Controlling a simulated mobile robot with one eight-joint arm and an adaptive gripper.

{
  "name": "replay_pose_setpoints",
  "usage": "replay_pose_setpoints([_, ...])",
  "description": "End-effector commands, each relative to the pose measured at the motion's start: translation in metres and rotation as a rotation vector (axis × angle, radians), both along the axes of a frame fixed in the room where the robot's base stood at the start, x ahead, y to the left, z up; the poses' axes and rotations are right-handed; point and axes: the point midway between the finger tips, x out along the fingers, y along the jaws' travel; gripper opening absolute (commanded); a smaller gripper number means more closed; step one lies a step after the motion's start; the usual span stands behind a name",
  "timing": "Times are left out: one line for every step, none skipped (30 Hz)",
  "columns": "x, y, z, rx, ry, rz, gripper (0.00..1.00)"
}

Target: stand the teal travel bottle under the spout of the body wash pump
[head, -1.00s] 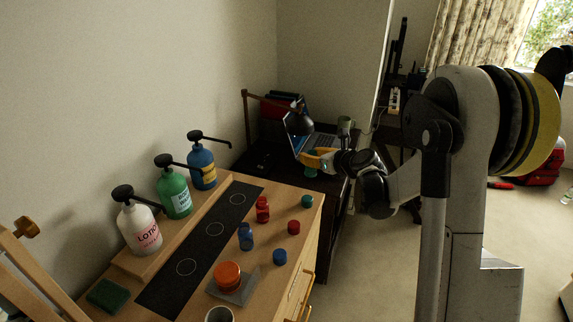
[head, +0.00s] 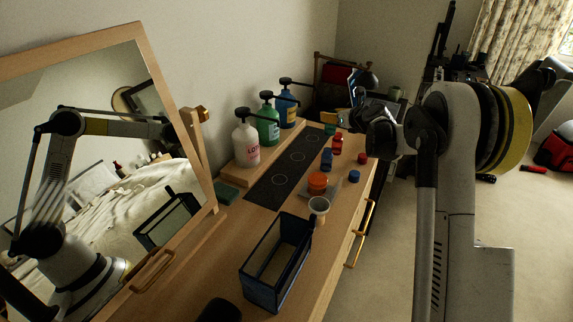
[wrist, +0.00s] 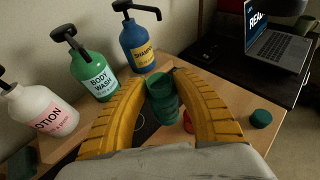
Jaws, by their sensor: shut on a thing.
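The teal travel bottle (wrist: 163,97), open at the top, is between the yellow fingers of my gripper (wrist: 160,88), which is shut on it. In the head view the bottle (head: 330,129) shows left of my gripper, near the far end of the black mat. I cannot tell whether it touches the surface. The green body wash pump (wrist: 95,76) stands on the wooden ledge, left of the bottle and apart from it. It also shows in the head view (head: 268,126), between the white lotion pump (head: 246,143) and the blue shampoo pump (head: 287,108).
The black mat (head: 268,188) has ring marks before the pumps. Red (head: 337,144) and blue (head: 326,160) bottles stand near the bottle. A teal cap (wrist: 261,118), orange jar (head: 317,181), white cup (head: 319,206) and open dark-framed box (head: 262,288) share the dresser top.

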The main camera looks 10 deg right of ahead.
Motion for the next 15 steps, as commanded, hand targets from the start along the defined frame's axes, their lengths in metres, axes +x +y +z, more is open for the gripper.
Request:
replay_pose_setpoints([0.002,0.005,-0.004,0.000,0.000,0.001,0.14])
replay_pose_setpoints([0.003,0.009,-0.007,0.001,-0.001,0.001,0.14])
replay_pose_setpoints([0.005,0.017,-0.012,0.000,-0.001,0.002,0.14])
replay_pose_setpoints([0.006,0.024,-0.017,-0.001,0.000,0.004,0.14])
replay_pose_setpoints([0.008,0.031,-0.022,0.001,0.000,0.004,0.14])
replay_pose_setpoints([0.010,0.041,-0.029,-0.001,0.000,0.005,0.14])
replay_pose_setpoints([0.011,0.049,-0.034,0.000,-0.001,0.004,0.14])
replay_pose_setpoints([0.013,0.057,-0.039,0.000,0.000,0.004,0.14])
replay_pose_setpoints([0.015,0.066,-0.045,0.000,0.000,0.004,0.14])
replay_pose_setpoints([0.016,0.073,-0.049,0.000,-0.001,0.004,0.14])
replay_pose_setpoints([0.018,0.080,-0.053,-0.001,0.000,0.004,0.14])
replay_pose_setpoints([0.019,0.088,-0.057,-0.001,0.000,0.004,0.14])
replay_pose_setpoints([0.020,0.093,-0.060,0.000,-0.001,0.003,0.14])
replay_pose_setpoints([0.021,0.098,-0.063,-0.001,-0.001,0.003,0.14])
replay_pose_setpoints([0.023,0.103,-0.066,0.001,-0.001,0.002,0.14])
